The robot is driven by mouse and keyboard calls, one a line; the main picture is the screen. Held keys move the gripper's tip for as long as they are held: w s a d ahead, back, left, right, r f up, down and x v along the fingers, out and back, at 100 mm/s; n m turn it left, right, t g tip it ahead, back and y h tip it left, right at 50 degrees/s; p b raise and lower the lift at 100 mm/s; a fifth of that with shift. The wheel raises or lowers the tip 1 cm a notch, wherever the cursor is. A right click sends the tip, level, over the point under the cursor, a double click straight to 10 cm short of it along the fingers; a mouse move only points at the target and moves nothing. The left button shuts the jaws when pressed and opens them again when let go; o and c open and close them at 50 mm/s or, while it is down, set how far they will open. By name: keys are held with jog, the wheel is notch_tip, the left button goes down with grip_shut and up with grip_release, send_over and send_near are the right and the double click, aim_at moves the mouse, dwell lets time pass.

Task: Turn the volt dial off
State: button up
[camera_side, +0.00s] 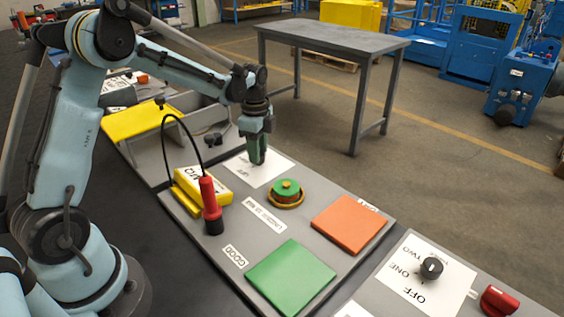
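A black round dial (431,268) sits on a white sheet (405,272) at the lower right. The sheet is printed OFF, ONE and TWO around the dial. I take it for the volt dial, but no word naming it is readable. A pale mark shows on its top; which setting it points at is too small to tell. My gripper (257,160) points down over another white sheet (270,174) on the middle panel, far to the upper left of the dial. Its greenish fingers look close together, but whether they are open or shut is unclear.
A red knob (499,300) stands just right of the dial. A red-and-black probe (210,205) stands upright beside a yellow box (203,182).

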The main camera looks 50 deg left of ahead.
jog(key=shift+c, duration=1.4)
jog(key=n, duration=0.5)
jog(key=shift+n, duration=0.4)
jog(key=n, duration=2.2)
